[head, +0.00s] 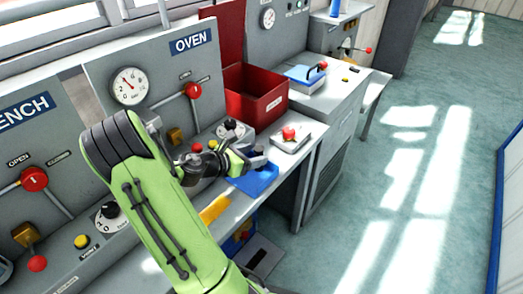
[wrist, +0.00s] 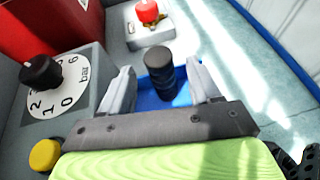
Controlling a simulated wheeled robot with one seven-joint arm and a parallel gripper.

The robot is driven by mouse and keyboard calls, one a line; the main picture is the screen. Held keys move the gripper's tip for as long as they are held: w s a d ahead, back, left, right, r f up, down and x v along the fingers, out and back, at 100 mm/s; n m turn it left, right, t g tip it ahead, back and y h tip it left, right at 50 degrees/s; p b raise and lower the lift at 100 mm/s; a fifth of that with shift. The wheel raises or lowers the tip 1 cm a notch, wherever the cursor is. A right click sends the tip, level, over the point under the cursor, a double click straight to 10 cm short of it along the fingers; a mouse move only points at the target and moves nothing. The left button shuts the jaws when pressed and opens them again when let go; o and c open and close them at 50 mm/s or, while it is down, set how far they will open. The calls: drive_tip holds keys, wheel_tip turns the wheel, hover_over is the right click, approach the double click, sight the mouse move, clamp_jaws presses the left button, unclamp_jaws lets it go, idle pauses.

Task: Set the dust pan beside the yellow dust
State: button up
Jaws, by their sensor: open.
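The blue dust pan (head: 262,181) lies on the bench near its front edge, partly hidden by my gripper (head: 254,160). In the wrist view the pan's blue surface (wrist: 152,101) shows between and beyond the fingers. A dark ribbed handle (wrist: 158,64) stands up from it. My gripper (wrist: 160,85) is open, with one finger on each side of the handle and a visible gap on both sides. The yellow dust (head: 215,208) is a flat yellow patch on the bench, nearer than the pan and partly beside my arm.
A red bin (head: 256,95) stands behind the pan. A grey box with a red button (head: 290,137) sits to its right. A panel with a dial knob (wrist: 42,72) and a yellow button (wrist: 45,155) is close on the left. Open floor lies right of the bench.

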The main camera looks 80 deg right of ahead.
drive_tip(key=w+a+r+m+t+y+p, duration=0.1)
drive_tip(key=w+a+r+m+t+y, duration=0.2)
drive_tip(key=a, duration=0.6)
drive_tip(key=w+a+r+m+t+y, duration=0.25)
drive_tip(key=w+a, duration=0.25)
drive_tip(key=a, duration=0.3)
drive_tip(key=w+a+r+m+t+y+p, duration=0.1)
drive_tip(key=w+a+r+m+t+y, duration=0.2)
drive_tip(key=a, duration=0.6)
drive_tip(key=s+a+r+m+t+y, duration=0.1)
drive_tip(key=s+a+r+t, duration=0.1)
drive_tip(key=a, duration=0.6)
drive_tip(key=s+a+r+m+t+y, duration=0.2)
drive_tip(key=s+a+r, duration=0.1)
drive_tip(key=a, duration=0.4)
drive_tip(key=shift+s+a+r, duration=0.15)
drive_tip(key=shift+a, duration=0.2)
